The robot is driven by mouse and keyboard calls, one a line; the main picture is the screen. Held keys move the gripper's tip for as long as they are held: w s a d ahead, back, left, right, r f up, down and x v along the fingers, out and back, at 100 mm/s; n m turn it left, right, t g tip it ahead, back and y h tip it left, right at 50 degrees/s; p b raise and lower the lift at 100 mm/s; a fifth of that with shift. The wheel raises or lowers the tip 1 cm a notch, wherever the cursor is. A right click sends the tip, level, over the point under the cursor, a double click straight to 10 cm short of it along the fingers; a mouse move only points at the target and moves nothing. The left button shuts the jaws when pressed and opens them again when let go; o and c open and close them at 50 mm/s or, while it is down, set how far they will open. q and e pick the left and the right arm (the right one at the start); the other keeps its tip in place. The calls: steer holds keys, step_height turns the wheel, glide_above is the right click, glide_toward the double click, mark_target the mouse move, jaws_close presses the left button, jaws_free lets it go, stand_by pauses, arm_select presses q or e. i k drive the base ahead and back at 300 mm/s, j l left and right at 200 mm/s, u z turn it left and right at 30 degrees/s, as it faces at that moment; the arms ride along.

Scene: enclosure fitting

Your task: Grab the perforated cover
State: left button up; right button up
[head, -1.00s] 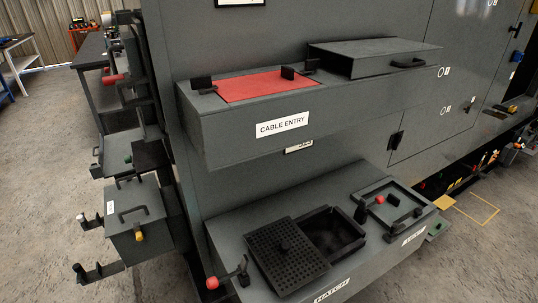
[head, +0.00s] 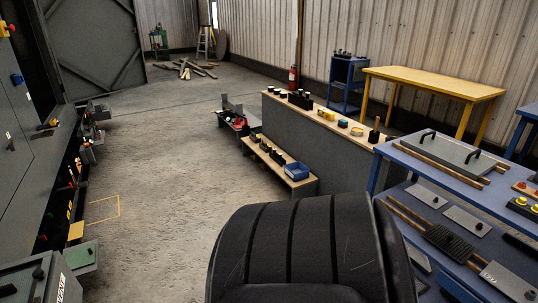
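The perforated cover with a knob seen earlier by the hatch opening is out of this view. Neither of my grippers is in view.
The blue table (head: 466,178) at right also holds a grey panel with two black handles (head: 440,150) and several small plates. A long grey counter (head: 330,128), a low bench (head: 284,172) and a yellow table (head: 430,84) stand beyond. Open concrete floor (head: 165,150) lies left of centre.

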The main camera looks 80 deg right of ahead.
mark_target(457, 247)
steer(key=z, duration=4.1)
steer(key=i+l+u, duration=0.3)
steer(key=i+l, duration=0.35)
steer(key=i, duration=0.3)
steer(key=i+l+u, duration=0.35)
steer(key=i+l, duration=0.5)
